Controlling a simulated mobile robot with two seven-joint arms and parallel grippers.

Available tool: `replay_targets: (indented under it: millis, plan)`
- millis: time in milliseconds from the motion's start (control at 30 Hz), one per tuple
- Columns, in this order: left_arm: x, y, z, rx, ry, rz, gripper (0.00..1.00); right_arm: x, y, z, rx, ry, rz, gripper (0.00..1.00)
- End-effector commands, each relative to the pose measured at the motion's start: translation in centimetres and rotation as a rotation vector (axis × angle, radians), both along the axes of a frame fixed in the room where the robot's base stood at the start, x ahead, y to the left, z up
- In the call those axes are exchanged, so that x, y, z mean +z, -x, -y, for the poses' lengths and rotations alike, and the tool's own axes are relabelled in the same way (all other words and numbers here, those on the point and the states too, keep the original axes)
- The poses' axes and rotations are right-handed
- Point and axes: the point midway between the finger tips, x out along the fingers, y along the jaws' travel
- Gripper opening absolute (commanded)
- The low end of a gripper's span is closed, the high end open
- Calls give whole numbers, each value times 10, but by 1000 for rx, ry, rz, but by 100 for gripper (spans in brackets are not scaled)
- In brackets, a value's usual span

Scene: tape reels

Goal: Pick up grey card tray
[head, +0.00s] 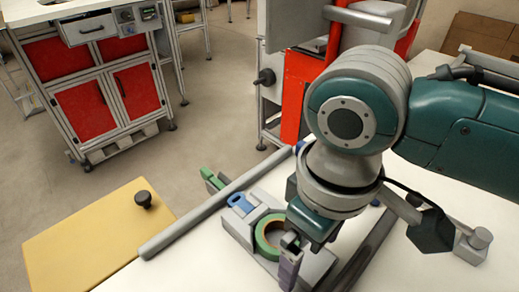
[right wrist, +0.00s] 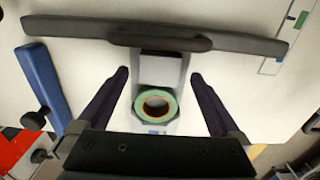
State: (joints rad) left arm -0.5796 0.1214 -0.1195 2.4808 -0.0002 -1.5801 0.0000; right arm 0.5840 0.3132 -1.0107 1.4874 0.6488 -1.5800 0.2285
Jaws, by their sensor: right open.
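The grey card tray (head: 237,228) lies on the white table in the head view, partly hidden behind my right gripper (head: 290,270). A green tape reel (head: 268,236) and a small blue piece (head: 240,203) sit on it. In the right wrist view the tray (right wrist: 162,70) lies between the two dark fingers of my right gripper (right wrist: 160,74), with the green reel (right wrist: 157,103) on its near part. The fingers are apart, with a gap on each side of the tray. How high they are above the table is hard to tell. My left gripper is out of view.
A dark grey bar (right wrist: 240,40) lies just beyond the tray in the right wrist view, with a blue bar (right wrist: 42,85) to the left. A grey rail (head: 200,220) runs along the table edge. A yellow board (head: 95,235) with a black knob is at left.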

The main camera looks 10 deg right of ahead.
Motion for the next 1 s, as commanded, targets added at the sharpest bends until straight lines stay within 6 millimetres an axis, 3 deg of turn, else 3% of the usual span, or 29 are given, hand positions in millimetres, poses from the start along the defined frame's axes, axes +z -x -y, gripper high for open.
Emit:
replay_targets:
  millis: [100,367,1000]
  plan:
    - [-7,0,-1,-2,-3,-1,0,-15,0,1,0,1,0,100]
    - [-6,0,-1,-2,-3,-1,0,-16,0,0,1,1,2,100]
    - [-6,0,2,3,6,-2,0,-16,0,1,1,1,2,29]
